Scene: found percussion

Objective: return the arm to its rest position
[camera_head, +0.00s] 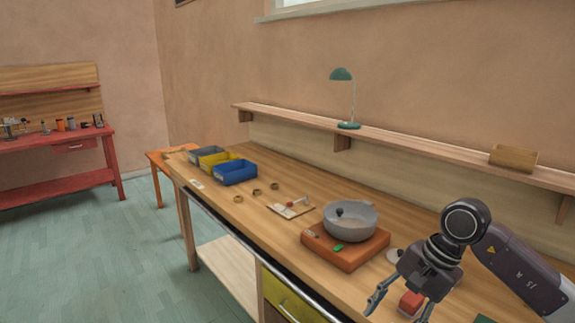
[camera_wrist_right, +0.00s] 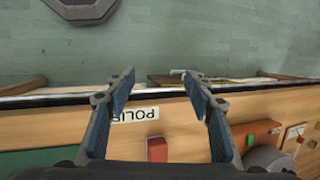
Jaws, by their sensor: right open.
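My right gripper (camera_head: 398,308) is in the lower right of the head view, above the front edge of the workbench (camera_head: 262,218). Its fingers are apart with nothing between them. In the right wrist view the two fingers (camera_wrist_right: 158,88) point across the bench edge toward the floor. My left gripper is not in view.
A grey bowl (camera_head: 350,222) with a dark ball stands on an orange box (camera_head: 345,249). Grey, yellow and blue bins (camera_head: 234,173) stand at the far end, with several small rings nearby. A shelf (camera_head: 420,150) with a green lamp (camera_head: 345,97) runs along the wall. Open floor lies left.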

